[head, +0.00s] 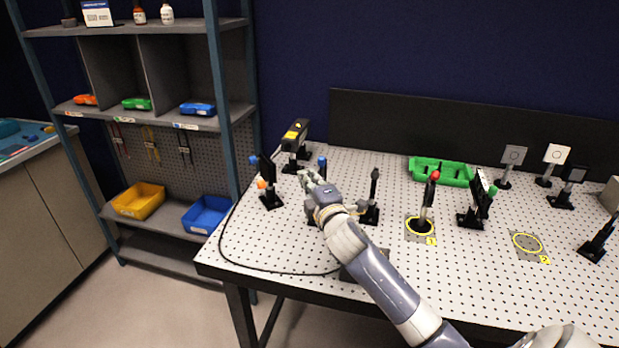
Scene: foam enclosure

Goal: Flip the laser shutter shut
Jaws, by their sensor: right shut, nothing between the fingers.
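The laser (297,131) is a black box with a yellow label on a post at the table's back left. My right gripper (306,177) is in front of it, closed and empty, low over the table's left part. A small post with a blue top (322,163) stands right behind the gripper; it may be the shutter, but the gripper and wrist hide most of it. I cannot tell the flap's position or whether the fingers touch it. My left gripper is out of view.
A dark mount with blue and orange knobs (268,174) stands left of the gripper. A dark post (373,186) stands close to the right of my wrist. A green tray (440,171) and several optics mounts stand further right. A black cable (225,245) curves along the table's left edge.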

